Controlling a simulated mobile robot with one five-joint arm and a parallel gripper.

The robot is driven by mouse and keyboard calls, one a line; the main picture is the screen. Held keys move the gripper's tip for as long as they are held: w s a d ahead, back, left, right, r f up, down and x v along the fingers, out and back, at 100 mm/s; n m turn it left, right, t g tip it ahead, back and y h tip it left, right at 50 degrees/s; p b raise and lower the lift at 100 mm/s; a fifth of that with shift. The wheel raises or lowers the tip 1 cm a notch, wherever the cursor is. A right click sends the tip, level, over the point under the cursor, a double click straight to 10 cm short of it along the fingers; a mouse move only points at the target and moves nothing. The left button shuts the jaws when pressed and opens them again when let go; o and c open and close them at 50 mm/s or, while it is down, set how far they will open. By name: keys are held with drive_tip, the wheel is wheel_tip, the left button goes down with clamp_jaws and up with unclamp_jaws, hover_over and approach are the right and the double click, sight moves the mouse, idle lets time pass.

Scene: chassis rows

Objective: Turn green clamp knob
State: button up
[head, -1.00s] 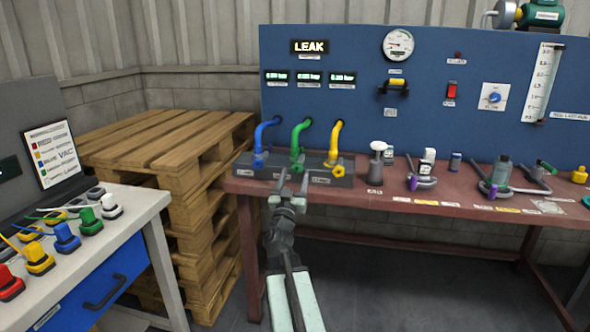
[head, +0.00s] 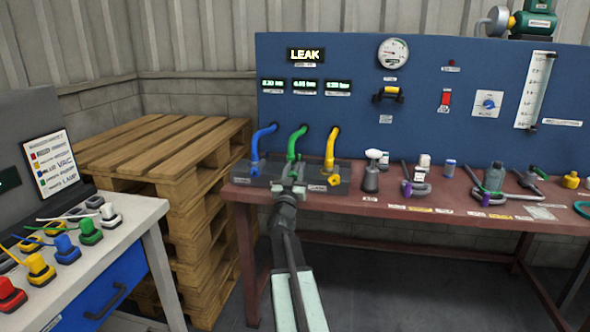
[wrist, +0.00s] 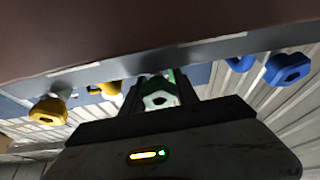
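The green clamp knob (wrist: 160,98) shows in the wrist view between the two fingers of my gripper (wrist: 160,88). One finger is on each side of it, and they stand apart. I cannot tell whether either finger touches the knob. In the head view my gripper (head: 291,184) is at the grey clamp block (head: 343,186), below the green hose (head: 296,142), and hides the green knob. The blue knob (wrist: 288,68) and the yellow knob (wrist: 47,110) are on either side in the wrist view.
The red-brown bench (head: 400,207) carries a grey spray bottle (head: 371,178) and several fittings to the right of the block. A blue panel (head: 350,110) with a LEAK display (head: 306,55) stands behind. Wooden pallets (head: 165,150) and another bench (head: 135,225) are at left.

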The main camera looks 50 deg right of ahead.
sight(294, 176)
drive_tip(key=m+g, duration=0.1)
drive_tip(key=m, duration=0.1)
drive_tip(key=shift+s+m+h, duration=0.1)
drive_tip(key=shift+m+h, duration=0.3)
clamp_jaws()
drive_tip(key=shift+s+d+m+g, duration=0.15)
drive_tip(key=shift+m+g, duration=0.35)
drive_tip(key=shift+m, duration=0.3)
drive_tip(key=o, duration=1.2)
unclamp_jaws()
drive_tip(key=b+v, duration=0.3)
drive_tip(key=v, duration=0.4)
drive_tip(key=shift+s+f, duration=0.1)
drive_tip(key=shift+f, duration=0.2)
drive_tip(key=shift+s+a, duration=0.1)
drive_tip(key=shift+a, duration=0.3)
